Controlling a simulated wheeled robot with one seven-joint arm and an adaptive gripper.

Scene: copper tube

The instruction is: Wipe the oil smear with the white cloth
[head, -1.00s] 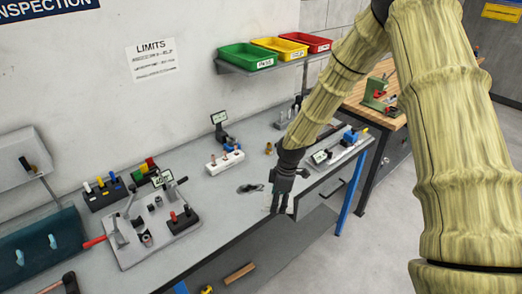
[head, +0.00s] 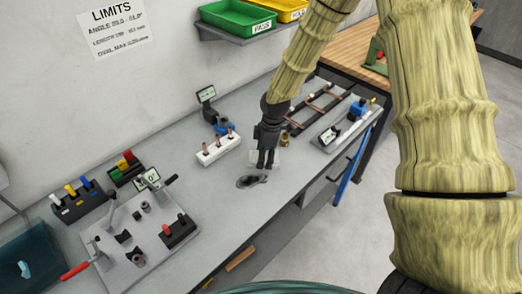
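The oil smear (head: 252,181) is a dark, glossy patch on the grey bench top, near the middle of the head view. My gripper (head: 267,166) points down just behind and to the right of the smear. A pale, flat patch that looks like the white cloth (head: 282,157) shows around the fingers and is partly hidden by them. The two fingers look close together with a narrow gap. I cannot tell whether they hold the cloth or are only above it.
A white block with copper pieces (head: 218,150) stands left of my gripper, and a small brass part (head: 285,139) stands to the right. A rack with copper tubes (head: 312,108) is behind. A bending fixture (head: 140,235) fills the left. The bench front beside the smear is clear.

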